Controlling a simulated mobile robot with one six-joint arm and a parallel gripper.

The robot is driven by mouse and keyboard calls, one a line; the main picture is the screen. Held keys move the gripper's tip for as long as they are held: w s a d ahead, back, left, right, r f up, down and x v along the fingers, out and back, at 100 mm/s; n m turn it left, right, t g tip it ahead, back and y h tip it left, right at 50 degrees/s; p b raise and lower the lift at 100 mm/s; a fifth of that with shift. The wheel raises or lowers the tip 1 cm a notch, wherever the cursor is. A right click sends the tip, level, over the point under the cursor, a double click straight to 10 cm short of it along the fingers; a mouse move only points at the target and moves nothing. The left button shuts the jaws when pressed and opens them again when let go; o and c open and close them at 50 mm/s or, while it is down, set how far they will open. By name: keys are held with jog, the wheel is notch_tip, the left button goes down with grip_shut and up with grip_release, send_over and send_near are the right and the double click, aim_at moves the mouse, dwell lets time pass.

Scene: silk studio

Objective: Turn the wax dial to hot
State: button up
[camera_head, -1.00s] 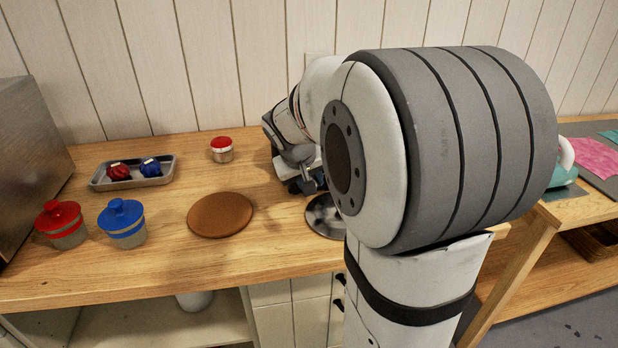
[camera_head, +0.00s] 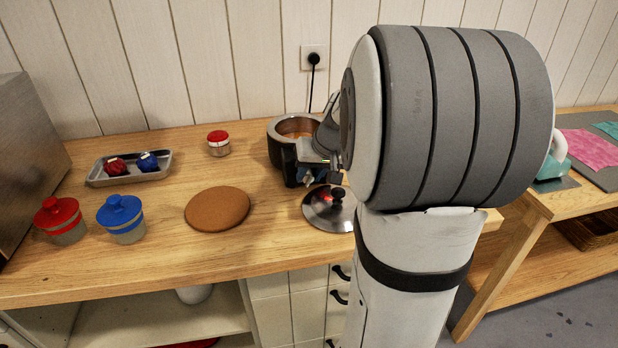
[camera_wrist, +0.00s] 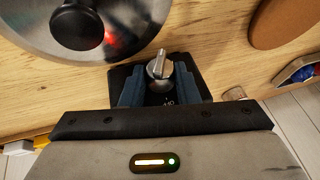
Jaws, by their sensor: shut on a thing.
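The wax pot (camera_head: 284,138) is a dark round heater with a metal rim, open on top and holding brownish wax. Its dial (camera_wrist: 158,66) is a small silver knob with a raised ridge, seen in the wrist view on a dark base. My gripper (camera_wrist: 158,84) has its two blue fingers on either side of the dial and is shut on it. Pale lettering beside the dial is partly cut off, so I cannot read the setting. In the head view my gripper (camera_head: 312,172) is low at the pot's front right, and the dial is hidden there.
A metal lid (camera_head: 325,210) with a black knob lies close in front of the pot. A brown round mat (camera_head: 217,209), a red-capped jar (camera_head: 219,143), a tray (camera_head: 130,180) with red and blue pieces, and red (camera_head: 60,220) and blue (camera_head: 121,218) lidded jars stand left.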

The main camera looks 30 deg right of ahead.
dwell(0.4)
jog(key=o, duration=1)
jog(key=v, duration=0.7)
jog(key=shift+s+d+r, duration=0.2)
jog(key=shift+d+r, duration=0.05)
jog(key=shift+a, duration=0.1)
